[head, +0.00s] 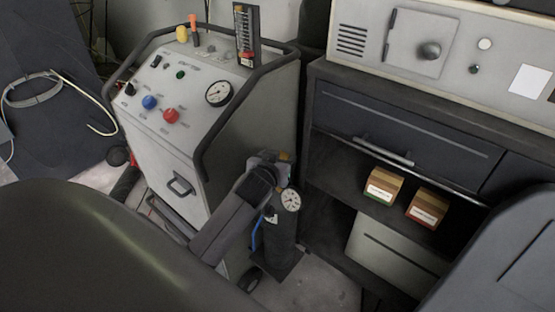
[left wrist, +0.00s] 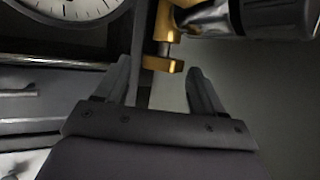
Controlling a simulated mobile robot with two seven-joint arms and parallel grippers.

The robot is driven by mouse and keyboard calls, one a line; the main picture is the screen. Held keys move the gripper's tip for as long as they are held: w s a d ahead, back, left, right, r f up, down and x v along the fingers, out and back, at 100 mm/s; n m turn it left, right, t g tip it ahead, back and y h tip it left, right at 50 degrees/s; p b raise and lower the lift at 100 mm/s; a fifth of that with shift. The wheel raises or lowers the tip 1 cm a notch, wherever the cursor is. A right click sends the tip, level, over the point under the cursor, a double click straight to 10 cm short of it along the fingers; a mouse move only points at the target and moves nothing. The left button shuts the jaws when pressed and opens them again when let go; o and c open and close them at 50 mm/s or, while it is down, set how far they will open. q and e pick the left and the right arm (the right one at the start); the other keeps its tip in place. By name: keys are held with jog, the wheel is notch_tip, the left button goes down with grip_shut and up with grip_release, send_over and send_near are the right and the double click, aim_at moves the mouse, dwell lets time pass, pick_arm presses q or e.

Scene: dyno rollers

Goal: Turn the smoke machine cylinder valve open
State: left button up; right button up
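The smoke machine's dark gas cylinder (head: 281,240) stands upright beside the grey machine (head: 165,110). Its round gauge (head: 290,200) is near the top and also shows in the left wrist view (left wrist: 68,8). A brass valve fitting (left wrist: 166,40) with a dark and silver round part (left wrist: 270,16) is in the left wrist view. My left gripper (head: 270,165) is at the cylinder's top and partly hides the valve. Its two fingers (left wrist: 158,75) are apart, with the lower brass end near the gap between their tips; contact cannot be told. My right gripper is out of view.
A dark cabinet (head: 410,120) with a drawer handle and an open shelf stands close on the right. Two small boxes (head: 383,186) (head: 427,208) sit on its shelf. The machine's tubular rail (head: 215,135) is close to my left arm. A little floor is clear by the cylinder.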

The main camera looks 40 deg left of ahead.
pick_arm(q)
jog(key=shift+o, duration=0.3)
jog(key=p+v, duration=0.1)
jog(key=v, duration=0.6)
jog(key=shift+s, duration=0.1)
dwell(0.5)
